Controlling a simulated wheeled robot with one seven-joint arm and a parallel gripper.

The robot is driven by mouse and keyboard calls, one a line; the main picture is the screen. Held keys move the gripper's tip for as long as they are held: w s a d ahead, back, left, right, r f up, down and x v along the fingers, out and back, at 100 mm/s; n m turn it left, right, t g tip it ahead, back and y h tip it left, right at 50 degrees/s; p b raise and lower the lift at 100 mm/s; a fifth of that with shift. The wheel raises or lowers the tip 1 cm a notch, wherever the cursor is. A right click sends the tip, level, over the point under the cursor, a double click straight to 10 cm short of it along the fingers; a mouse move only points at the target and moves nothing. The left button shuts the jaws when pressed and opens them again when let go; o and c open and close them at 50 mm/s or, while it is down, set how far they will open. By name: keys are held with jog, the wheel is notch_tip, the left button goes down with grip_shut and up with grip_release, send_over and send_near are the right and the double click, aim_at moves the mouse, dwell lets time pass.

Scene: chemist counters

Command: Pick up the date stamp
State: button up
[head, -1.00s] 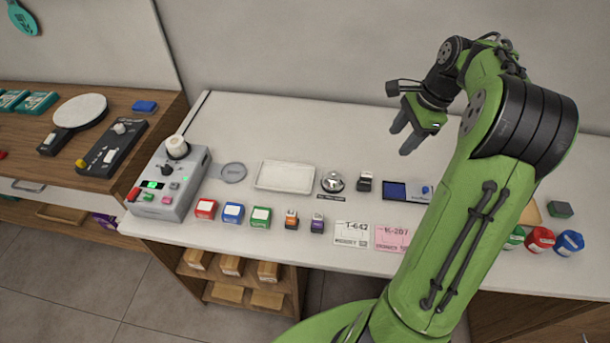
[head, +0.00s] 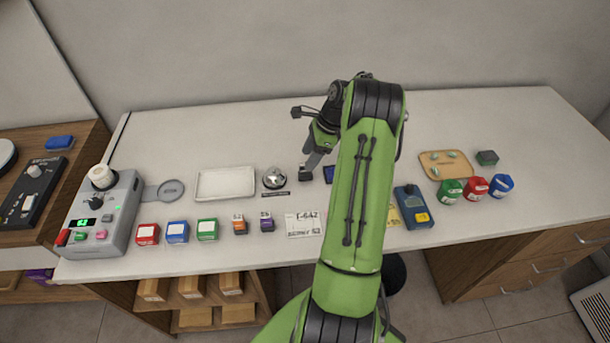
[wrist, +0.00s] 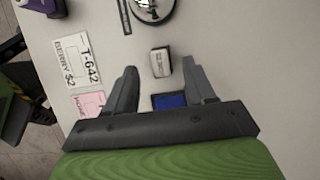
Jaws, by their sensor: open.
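A small black stamp with a pale, printed face, which looks like the date stamp, stands on the white counter right of the bell. In the head view the stamp (head: 305,174) is just below my gripper (head: 312,163) and partly covered by it. In the wrist view the stamp (wrist: 161,62) lies between and slightly beyond the fingertips of my gripper (wrist: 159,70). The fingers are apart with nothing held between them. I cannot tell how high they are above the counter.
A silver bell (head: 274,178) stands close left of the stamp. A blue-screened device (wrist: 169,101) lies under my gripper. Cards (wrist: 80,62) and small coloured stamps (head: 238,223) line the front. A white tray (head: 226,184) is further left. The counter behind is clear.

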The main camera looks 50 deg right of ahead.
aim_at(305, 162)
jog(key=x, duration=0.4)
jog(key=shift+b, duration=0.3)
jog(key=shift+r, duration=0.1)
grip_shut()
